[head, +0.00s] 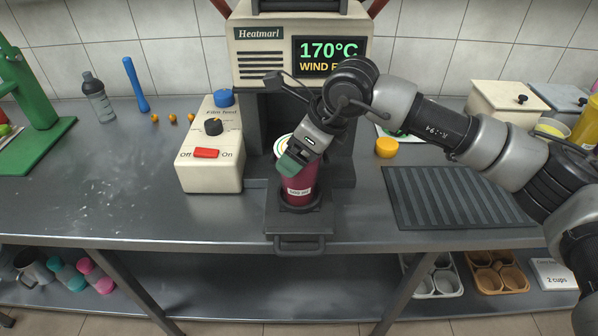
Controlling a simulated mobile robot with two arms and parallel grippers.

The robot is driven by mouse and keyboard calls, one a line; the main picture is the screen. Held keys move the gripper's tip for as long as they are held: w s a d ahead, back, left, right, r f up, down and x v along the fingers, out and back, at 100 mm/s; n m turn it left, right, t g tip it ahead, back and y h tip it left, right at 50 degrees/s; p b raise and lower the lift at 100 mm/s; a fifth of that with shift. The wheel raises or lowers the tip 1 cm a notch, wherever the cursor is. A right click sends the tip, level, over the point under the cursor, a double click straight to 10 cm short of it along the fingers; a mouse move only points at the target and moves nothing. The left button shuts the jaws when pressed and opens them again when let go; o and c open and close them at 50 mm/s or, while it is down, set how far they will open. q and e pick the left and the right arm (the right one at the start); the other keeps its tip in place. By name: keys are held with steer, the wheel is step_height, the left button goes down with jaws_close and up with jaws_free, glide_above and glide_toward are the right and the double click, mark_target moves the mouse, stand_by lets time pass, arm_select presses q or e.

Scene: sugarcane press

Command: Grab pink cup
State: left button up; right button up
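A dark pink cup (299,187) with a "500 ml" label stands upright on the small platform of the heat-sealing machine. A light round top edge shows above it, partly hidden. My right gripper (291,162) comes in from the right and is over the cup's upper part, with a green fingertip in front of it. Whether the fingers are open or closed on the cup is hidden by the wrist. A brighter pink cup-like item (97,277) lies on the lower shelf at the left, beside teal ones (67,274). My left gripper is not in view.
The machine (262,57) shows 170°C. A control box (211,165) with a red switch stands left of the cup. A ribbed dark mat (455,197) lies to the right, with a yellow-orange round item (387,147) behind it. The counter's left front is clear.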

steer(key=c, duration=0.8)
steer(key=shift+r, duration=0.15)
